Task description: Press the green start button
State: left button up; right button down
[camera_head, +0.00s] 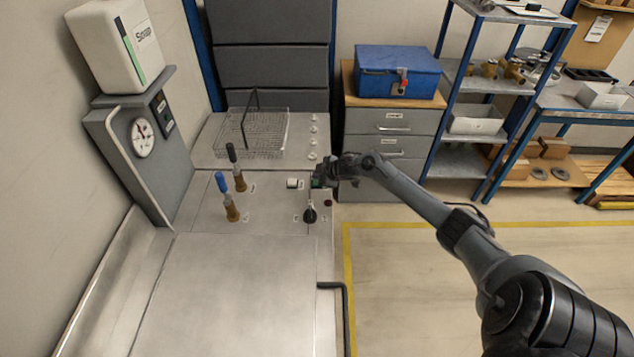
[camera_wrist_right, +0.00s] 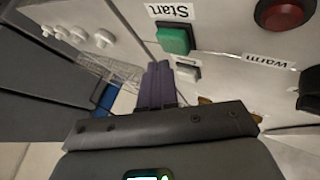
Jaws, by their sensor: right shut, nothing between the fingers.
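The green start button (camera_wrist_right: 174,38) is a square button on the light panel, under an upside-down "Start" label in the right wrist view. In the head view a bit of the green button (camera_head: 316,183) shows at the tip of my right gripper (camera_head: 321,178). My right gripper, with its dark fingers (camera_wrist_right: 158,78) together in the wrist view, is shut and empty. Its fingertips appear close to the green button, just below it in that picture; I cannot tell whether they touch. My left gripper is not in view.
A red button (camera_wrist_right: 283,12) and a black knob (camera_head: 310,215) are near the green button. A wire basket (camera_head: 262,135) is behind. The bench front (camera_head: 230,290) is clear.

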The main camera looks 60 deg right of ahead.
jog(key=shift+f, duration=0.15)
jog(key=shift+f, duration=0.3)
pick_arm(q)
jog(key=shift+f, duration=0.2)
pick_arm(e)
jog(key=shift+f, duration=0.45)
dwell(0.7)
dwell(0.4)
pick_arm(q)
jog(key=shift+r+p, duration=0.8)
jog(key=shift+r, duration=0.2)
pick_arm(e)
jog(key=shift+r, duration=0.85)
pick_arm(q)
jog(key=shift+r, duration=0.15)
pick_arm(e)
jog(key=shift+r, duration=0.15)
notch_tip(320, 180, up, 5)
jog(key=p, duration=0.5)
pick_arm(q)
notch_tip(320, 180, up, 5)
